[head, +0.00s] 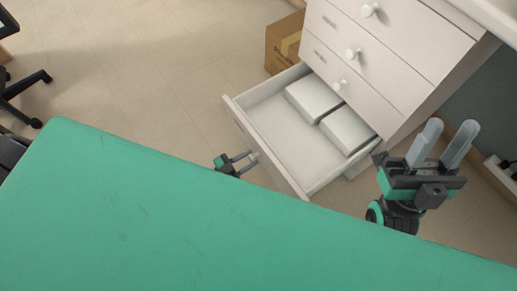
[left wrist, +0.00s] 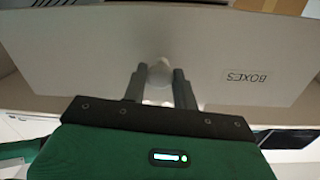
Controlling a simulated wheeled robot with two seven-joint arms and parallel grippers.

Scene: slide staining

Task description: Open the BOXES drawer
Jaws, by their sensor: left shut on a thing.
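The BOXES drawer (head: 285,146) is the lowest drawer of the white cabinet in the head view. It is pulled well out, with two white boxes (head: 313,96) lying inside. Its front panel (left wrist: 230,55), marked BOXES, fills the left wrist view. My left gripper (head: 250,158) is at the outside of the drawer front. In the left wrist view its fingers are shut on the round white knob (left wrist: 160,74). My right gripper (head: 443,143) is to the right of the drawer, fingers apart and pointing up in the picture, empty.
My green body part or table edge (head: 150,210) covers the lower head view. Closed drawers with knobs (head: 352,54) are above the open one. A cardboard box (head: 284,43) stands beside the cabinet. Tiled floor (head: 150,70) lies clear left of the drawer.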

